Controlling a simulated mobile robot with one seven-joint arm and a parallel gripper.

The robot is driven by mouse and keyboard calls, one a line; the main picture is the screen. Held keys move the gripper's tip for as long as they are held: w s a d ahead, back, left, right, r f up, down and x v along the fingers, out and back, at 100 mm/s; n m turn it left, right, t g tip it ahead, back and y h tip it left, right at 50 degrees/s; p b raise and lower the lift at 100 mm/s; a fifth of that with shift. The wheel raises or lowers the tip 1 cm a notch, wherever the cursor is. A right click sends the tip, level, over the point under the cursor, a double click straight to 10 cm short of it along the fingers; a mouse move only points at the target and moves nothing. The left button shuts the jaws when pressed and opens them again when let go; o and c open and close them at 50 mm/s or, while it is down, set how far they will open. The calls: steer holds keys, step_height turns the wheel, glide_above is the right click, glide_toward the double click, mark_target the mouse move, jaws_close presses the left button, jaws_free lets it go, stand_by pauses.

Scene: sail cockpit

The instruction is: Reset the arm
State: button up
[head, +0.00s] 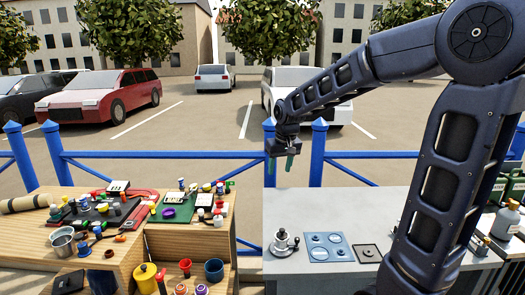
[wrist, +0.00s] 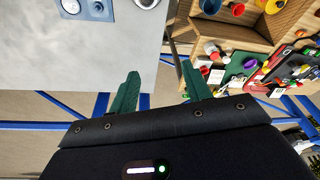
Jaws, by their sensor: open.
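My arm rises from the right of the head view and bends over to the left. My gripper (head: 284,163) hangs at its end, pointing down, above the back left edge of the grey table (head: 310,205). In the wrist view the two green fingers of my gripper (wrist: 160,90) stand apart with nothing between them. The gripper is open and empty, clear of the table and of everything on it.
A silver lidded pot (head: 283,243), a blue panel (head: 329,247) and a dark square plate (head: 367,253) lie on the grey table. A cluttered wooden bench (head: 130,245) stands left. Blue railing (head: 200,155) runs behind. Bottles (head: 505,218) stand right.

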steer(key=s+d+r+m+t+h, duration=0.1)
steer(key=s+d+m, duration=0.3)
steer(key=s+d, duration=1.4)
steer(key=d+t, duration=0.1)
steer(key=d, duration=0.3)
steer(key=shift+s+r, duration=0.3)
steer(key=shift+s, duration=0.05)
stand_by(1.0)
